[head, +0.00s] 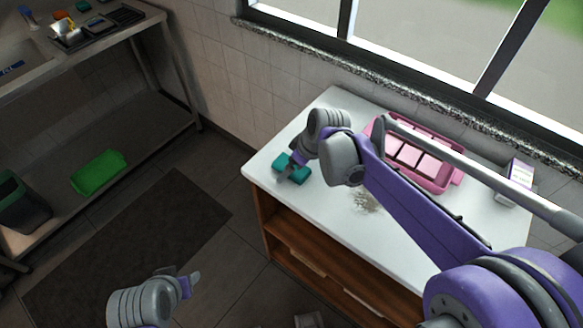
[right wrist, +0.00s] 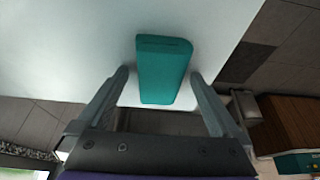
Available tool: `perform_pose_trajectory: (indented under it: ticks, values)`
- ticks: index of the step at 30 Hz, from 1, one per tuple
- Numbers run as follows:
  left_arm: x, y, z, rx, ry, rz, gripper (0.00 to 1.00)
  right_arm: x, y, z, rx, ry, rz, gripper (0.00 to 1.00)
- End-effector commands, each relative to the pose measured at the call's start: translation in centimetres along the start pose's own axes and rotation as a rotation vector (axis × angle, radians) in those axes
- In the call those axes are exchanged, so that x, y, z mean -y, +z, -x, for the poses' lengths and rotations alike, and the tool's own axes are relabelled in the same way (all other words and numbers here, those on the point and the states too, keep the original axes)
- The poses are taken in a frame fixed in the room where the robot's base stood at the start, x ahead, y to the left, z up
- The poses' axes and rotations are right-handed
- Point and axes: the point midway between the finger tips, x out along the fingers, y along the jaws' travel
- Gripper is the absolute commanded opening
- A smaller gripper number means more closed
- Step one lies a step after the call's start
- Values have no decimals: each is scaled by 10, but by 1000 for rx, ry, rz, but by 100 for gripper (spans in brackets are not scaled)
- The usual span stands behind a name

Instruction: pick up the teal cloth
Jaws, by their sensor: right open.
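The teal cloth (head: 281,160) is a folded, block-like piece near the left corner of the white tabletop, partly covered by my right gripper (head: 292,174) in the head view. In the right wrist view the cloth (right wrist: 163,65) appears between the two fingers of my right gripper (right wrist: 160,74), with a gap on each side. The right gripper is open and holds nothing. How far its tips are above the tabletop is hard to tell. My left gripper (head: 182,279) is low over the floor, left of the table and away from the cloth; its jaw opening is unclear.
The white table (head: 330,220) also bears a pink tray (head: 440,185) with pink-and-white pieces, a patch of crumbs (head: 366,201) and a small white-and-purple box (head: 515,182). A metal shelf unit (head: 60,130) with a green tray (head: 98,172) stands left. A dark mat (head: 130,240) covers the floor between.

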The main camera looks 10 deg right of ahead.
Motion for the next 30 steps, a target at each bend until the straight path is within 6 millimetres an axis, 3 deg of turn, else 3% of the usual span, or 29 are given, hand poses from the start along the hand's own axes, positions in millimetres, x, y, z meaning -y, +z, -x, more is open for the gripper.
perform_pose_trajectory:
  ticks: [2,16,24,30]
  values:
    - [0,0,0,0,0,0,50,0,0,-1,0,0,0,100]
    - [0,0,0,0,0,0,50,0,0,0,0,0,0,15]
    - [0,-1,2,-1,0,0,50,0,-1,3,0,0,0,15]
    - [0,-4,6,-2,0,0,50,0,-13,31,0,0,0,15]
